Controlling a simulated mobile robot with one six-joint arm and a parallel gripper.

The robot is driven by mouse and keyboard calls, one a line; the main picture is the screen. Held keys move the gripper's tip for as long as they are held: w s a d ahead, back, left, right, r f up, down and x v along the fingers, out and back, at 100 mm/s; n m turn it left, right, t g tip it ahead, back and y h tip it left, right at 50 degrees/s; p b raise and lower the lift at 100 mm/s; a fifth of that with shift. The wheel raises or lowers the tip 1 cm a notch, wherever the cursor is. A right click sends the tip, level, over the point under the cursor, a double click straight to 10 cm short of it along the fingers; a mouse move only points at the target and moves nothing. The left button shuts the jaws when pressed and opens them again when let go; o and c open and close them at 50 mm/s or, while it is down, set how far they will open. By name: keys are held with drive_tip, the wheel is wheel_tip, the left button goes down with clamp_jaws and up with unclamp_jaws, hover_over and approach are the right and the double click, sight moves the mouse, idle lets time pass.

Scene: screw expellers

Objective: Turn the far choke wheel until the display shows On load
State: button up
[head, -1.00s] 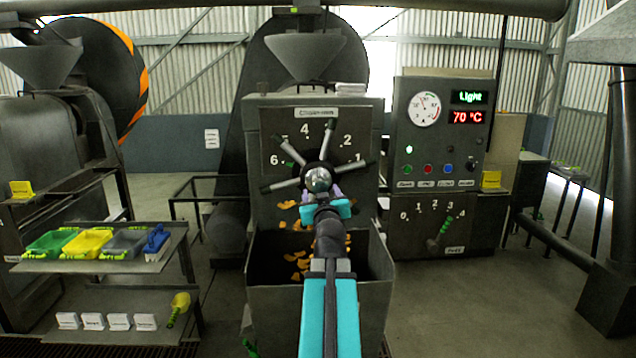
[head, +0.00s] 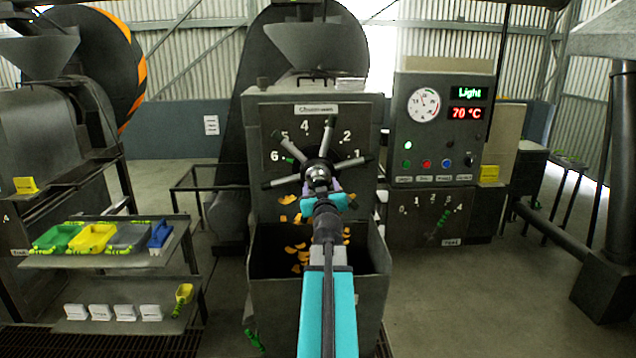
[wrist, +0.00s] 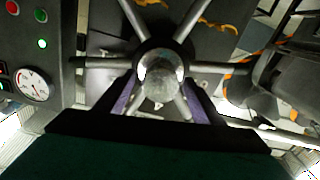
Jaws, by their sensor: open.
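The choke wheel (head: 318,170) is a dark hub with several grey spokes on the front of the middle machine, over a numbered dial. In the wrist view its hub (wrist: 160,78) and spokes fill the upper middle. My gripper (head: 321,198) is in front of the hub, partly hiding it and the lower spokes. In the wrist view the purple finger pads of my gripper (wrist: 160,103) stand apart on either side of the hub; I cannot tell whether they touch it. The green display (head: 468,93) on the panel to the right reads "Light".
Below the wheel is an open bin (head: 262,290) with orange pieces. A control panel (head: 400,150) with a gauge, lamps and a lower lever (head: 441,222) stands right. A shelf with coloured trays (head: 95,237) stands left. Floor at right is partly clear.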

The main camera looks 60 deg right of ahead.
drive_tip(key=shift+p+x, duration=0.3)
drive_tip(key=shift+x, duration=1.15)
drive_tip(key=c, duration=1.3)
drive_tip(key=shift+a, duration=0.15)
drive_tip(key=shift+c, duration=1)
drive_tip(key=shift+s+r+b, duration=0.1)
drive_tip(key=shift+s+b, duration=0.2)
drive_tip(key=shift+b, duration=0.3)
drive_tip(key=shift+m+b, duration=0.3)
